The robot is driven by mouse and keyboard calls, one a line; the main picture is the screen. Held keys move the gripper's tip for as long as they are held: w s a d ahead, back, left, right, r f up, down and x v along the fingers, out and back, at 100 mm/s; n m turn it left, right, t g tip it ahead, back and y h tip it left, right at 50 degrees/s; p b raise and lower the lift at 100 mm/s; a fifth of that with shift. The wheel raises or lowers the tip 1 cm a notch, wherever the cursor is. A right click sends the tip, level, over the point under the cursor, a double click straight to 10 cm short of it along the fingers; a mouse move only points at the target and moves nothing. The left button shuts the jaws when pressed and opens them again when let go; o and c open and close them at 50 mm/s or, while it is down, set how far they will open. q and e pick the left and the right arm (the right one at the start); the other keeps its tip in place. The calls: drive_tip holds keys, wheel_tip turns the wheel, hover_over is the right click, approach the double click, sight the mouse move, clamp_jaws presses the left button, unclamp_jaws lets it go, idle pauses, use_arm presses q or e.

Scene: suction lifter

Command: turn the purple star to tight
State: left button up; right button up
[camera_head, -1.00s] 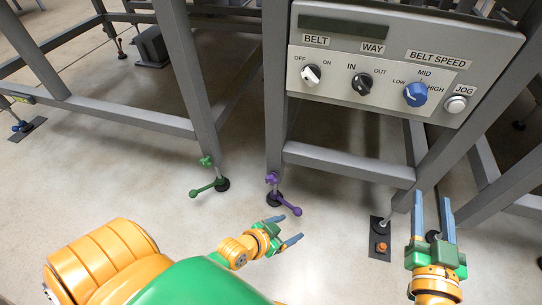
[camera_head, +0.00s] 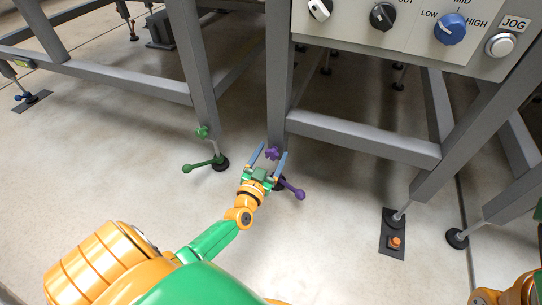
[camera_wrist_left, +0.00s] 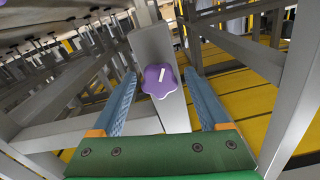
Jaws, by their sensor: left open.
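The purple star (camera_head: 272,153) is a knob low on the grey leg at the middle of the head view. In the left wrist view the star (camera_wrist_left: 160,80) faces me with a short white mark, the grey leg behind it. My left gripper (camera_head: 269,157) is open, its two blue fingers pointing at the leg. In the wrist view one finger shows on each side of the star, with gaps. I cannot tell how deep the star sits between the fingertips. My right gripper is out of view.
A purple lever (camera_head: 291,188) sticks out at the leg's foot, close to my left gripper. A green star (camera_head: 202,132) and green lever (camera_head: 202,163) are on the leg to the left. The control panel (camera_head: 400,35) hangs above. Floor in front is clear.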

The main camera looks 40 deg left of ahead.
use_arm(q)
clamp_jaws()
